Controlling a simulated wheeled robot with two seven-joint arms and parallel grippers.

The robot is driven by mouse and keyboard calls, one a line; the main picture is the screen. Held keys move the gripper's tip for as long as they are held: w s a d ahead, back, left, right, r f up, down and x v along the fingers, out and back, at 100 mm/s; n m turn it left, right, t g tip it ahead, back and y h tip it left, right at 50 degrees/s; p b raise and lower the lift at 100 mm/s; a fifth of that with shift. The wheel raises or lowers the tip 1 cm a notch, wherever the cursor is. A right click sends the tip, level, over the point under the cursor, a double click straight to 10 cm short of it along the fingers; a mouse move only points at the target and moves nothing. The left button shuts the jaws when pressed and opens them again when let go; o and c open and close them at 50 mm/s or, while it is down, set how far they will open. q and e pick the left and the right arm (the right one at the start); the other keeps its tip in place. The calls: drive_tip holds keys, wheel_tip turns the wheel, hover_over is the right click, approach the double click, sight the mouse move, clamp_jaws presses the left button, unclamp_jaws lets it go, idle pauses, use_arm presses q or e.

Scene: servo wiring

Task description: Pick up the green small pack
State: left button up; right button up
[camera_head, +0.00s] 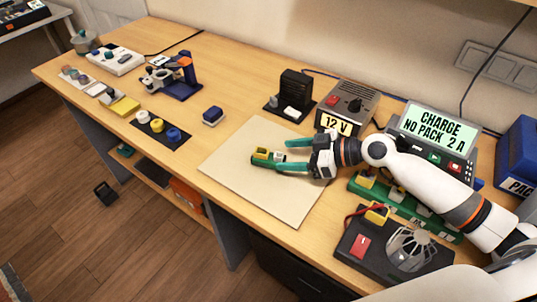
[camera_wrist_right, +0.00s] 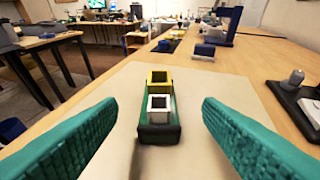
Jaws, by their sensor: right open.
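The green small pack (camera_head: 263,158) lies on the pale mat (camera_head: 240,180) on the bench, with a yellow and a white square socket on top. In the right wrist view the pack (camera_wrist_right: 160,134) sits in the middle of the picture, in line with the gap between the fingers. My right gripper (camera_head: 284,155) is open, its two teal fingers reaching toward the pack at mat height. The fingers (camera_wrist_right: 158,108) show space on both sides of the pack and do not appear to touch it. My left gripper is not in view.
A larger green strip (camera_head: 420,216) with sockets lies under my right forearm. A black board with a fan (camera_head: 408,250) and a 12 V box (camera_head: 348,104) are near. A charger display (camera_head: 438,128) stands behind.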

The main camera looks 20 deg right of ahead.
sight(276, 156)
drive_tip(key=shift+w+a+f, duration=0.3)
drive_tip(key=shift+w+a, duration=0.1)
drive_tip(key=shift+a, duration=0.1)
drive_tip(key=p+x, duration=0.2)
drive_tip(key=x, duration=0.2)
drive_tip(key=shift+a, duration=0.2)
drive_tip(key=shift+w+a+f, duration=0.25)
drive_tip(key=shift+a+f, duration=0.05)
drive_tip(key=shift+f, duration=0.05)
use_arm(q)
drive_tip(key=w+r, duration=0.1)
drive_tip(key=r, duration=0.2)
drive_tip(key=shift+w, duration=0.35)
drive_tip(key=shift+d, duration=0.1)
use_arm(e)
drive_tip(key=shift+c, duration=0.2)
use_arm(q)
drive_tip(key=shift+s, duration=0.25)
use_arm(e)
drive_tip(key=shift+d, duration=0.1)
drive_tip(key=c, duration=1.1)
